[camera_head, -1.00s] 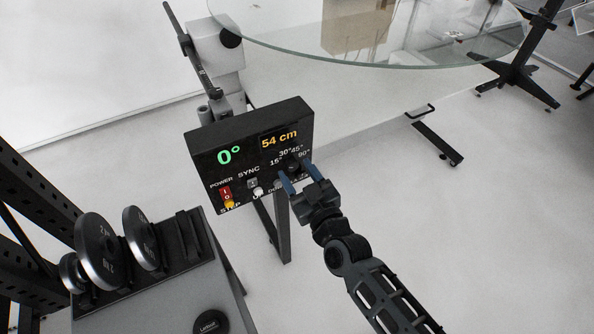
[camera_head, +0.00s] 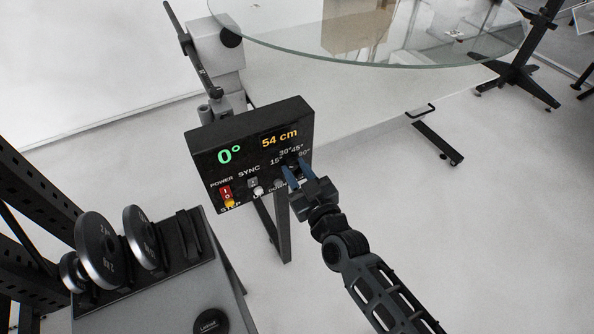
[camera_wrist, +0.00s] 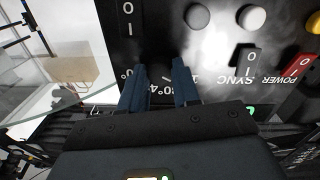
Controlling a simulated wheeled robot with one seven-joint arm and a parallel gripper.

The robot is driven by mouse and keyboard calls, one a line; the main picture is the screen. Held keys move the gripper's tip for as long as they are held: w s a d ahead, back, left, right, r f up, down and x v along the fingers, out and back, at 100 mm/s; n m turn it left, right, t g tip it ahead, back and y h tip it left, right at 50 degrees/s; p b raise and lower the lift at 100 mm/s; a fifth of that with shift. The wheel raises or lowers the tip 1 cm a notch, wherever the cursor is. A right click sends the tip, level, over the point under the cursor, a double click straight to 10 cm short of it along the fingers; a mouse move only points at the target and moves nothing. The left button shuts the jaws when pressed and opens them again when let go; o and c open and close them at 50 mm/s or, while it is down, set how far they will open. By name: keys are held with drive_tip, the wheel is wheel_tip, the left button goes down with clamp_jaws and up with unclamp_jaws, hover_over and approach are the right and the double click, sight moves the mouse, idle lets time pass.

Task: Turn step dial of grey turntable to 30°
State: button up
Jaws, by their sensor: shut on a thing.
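The black control box (camera_head: 212,149) of the turntable shows a green 0° and an orange 54 cm in the head view. Its step dial (camera_head: 291,161) is at the right side, with 15°, 30°, 45° and 90° marks around it. My gripper (camera_head: 291,174) reaches in from the lower right, its blue fingers shut on the dial. The fingers and hand hide much of the dial, so its pointer setting cannot be read. In the wrist view, the two blue fingers (camera_wrist: 166,88) straddle the dark dial (camera_wrist: 160,72), and the markings appear upside down.
A red power switch (camera_head: 226,194), a yellow button (camera_head: 229,204), a sync switch (camera_head: 252,184) and a white button (camera_head: 258,190) sit left of the dial. A dumbbell rack (camera_head: 185,240) stands at lower left.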

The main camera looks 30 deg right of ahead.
drive_tip(key=shift+m, duration=0.3)
drive_tip(key=m, duration=0.3)
drive_tip(key=shift+m, duration=0.4)
drive_tip(key=shift+m+b, duration=0.5)
drive_tip(key=shift+m, duration=1.6)
drive_tip(key=o, duration=1.1)
drive_tip(key=shift+c, duration=0.2)
drive_tip(key=shift+s, duration=0.1)
drive_tip(key=s, duration=0.7)
drive_tip(key=shift+s+r+b, duration=0.15)
drive_tip(key=shift+s+b, duration=0.15)
drive_tip(key=shift+b, duration=0.1)
